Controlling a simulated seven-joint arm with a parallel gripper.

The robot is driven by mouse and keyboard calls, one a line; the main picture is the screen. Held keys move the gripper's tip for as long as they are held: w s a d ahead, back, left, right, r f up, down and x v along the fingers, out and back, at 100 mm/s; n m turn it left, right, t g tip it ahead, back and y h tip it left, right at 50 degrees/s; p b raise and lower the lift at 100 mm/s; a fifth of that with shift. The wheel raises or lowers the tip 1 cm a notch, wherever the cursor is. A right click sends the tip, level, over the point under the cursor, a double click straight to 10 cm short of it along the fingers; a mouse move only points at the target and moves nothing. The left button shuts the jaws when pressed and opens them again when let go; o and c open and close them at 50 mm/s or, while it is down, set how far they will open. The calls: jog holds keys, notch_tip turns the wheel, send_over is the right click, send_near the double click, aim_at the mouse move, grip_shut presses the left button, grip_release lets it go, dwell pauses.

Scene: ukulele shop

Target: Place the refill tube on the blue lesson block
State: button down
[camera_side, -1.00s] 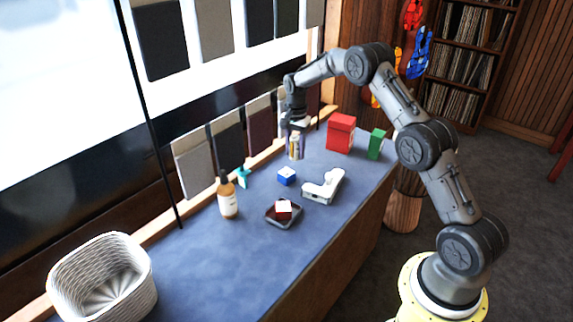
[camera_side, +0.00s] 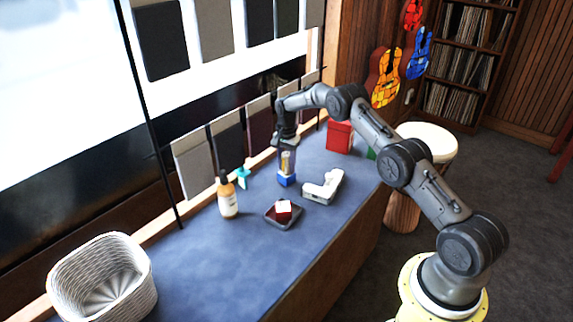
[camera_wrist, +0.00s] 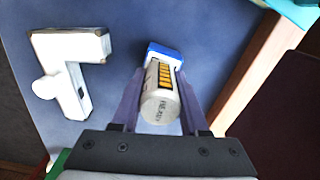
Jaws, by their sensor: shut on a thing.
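My gripper (camera_side: 287,155) is shut on the refill tube (camera_side: 286,164), a pale cylinder with a yellow-orange label. In the wrist view the tube (camera_wrist: 160,105) sits between the two fingers (camera_wrist: 162,100). The blue lesson block (camera_side: 286,181) is on the counter directly below the tube. In the wrist view the block's blue edge (camera_wrist: 164,50) shows just beyond the tube's far end. The tube looks upright over the block. I cannot tell whether its bottom touches the block, and the tube hides most of the block's top in the wrist view.
A white angled device (camera_side: 323,188) lies right of the block. A dark tray (camera_side: 270,219) holds a red and white block (camera_side: 283,208). An amber bottle (camera_side: 228,200) and teal item (camera_side: 243,177) stand left. A red box (camera_side: 339,136) is behind.

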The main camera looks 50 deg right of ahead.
jog(key=shift+c, duration=2.1)
grip_release()
jog(key=shift+f, duration=0.1)
